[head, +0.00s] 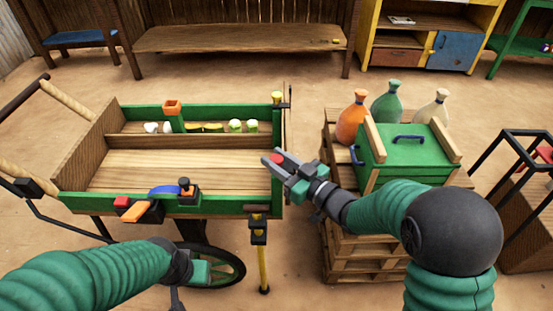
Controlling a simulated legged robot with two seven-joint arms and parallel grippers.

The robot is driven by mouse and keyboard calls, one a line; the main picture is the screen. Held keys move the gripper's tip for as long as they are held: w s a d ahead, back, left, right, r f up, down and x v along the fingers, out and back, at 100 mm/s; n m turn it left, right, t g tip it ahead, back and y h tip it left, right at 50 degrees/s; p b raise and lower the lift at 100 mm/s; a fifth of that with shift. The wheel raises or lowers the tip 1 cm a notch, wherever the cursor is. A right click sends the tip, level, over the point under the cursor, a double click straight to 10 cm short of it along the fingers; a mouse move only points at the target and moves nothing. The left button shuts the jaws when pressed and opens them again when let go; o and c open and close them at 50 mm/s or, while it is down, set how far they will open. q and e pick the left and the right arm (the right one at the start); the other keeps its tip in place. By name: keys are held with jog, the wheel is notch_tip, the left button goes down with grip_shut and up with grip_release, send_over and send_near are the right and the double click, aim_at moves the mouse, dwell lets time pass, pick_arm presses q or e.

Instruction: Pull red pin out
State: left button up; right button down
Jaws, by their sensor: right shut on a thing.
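The red pin (278,158) shows as a small red round end between the fingers of my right gripper (273,160). That gripper is shut on it at the right end of the green-edged wooden cart (150,170). The rest of the pin is hidden, and I cannot tell whether it still sits in the cart. My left gripper (188,280) is low in the view, in front of the cart and over its wheel. Its fingers are mostly cut off or hidden, so its opening does not show.
A red block, an orange piece and a blue piece (165,190) sit on the cart's front rail. A yellow leg (263,265) stands at its right corner. Right of it, pallets (345,240) carry a green box (405,150) and three tied sacks (387,105).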

aim_at(277, 158)
jog(key=shift+r, duration=0.1)
dwell(0.8)
notch_tip(277, 158, up, 5)
jog(key=p, duration=0.4)
jog(key=shift+w+f, duration=0.1)
jog(key=shift+f, duration=0.15)
jog(key=c, duration=1.1)
grip_release()
jog(key=shift+o, duration=0.2)
jog(key=shift+f, duration=0.1)
jog(key=p+v, duration=0.2)
jog(key=v, duration=1.5)
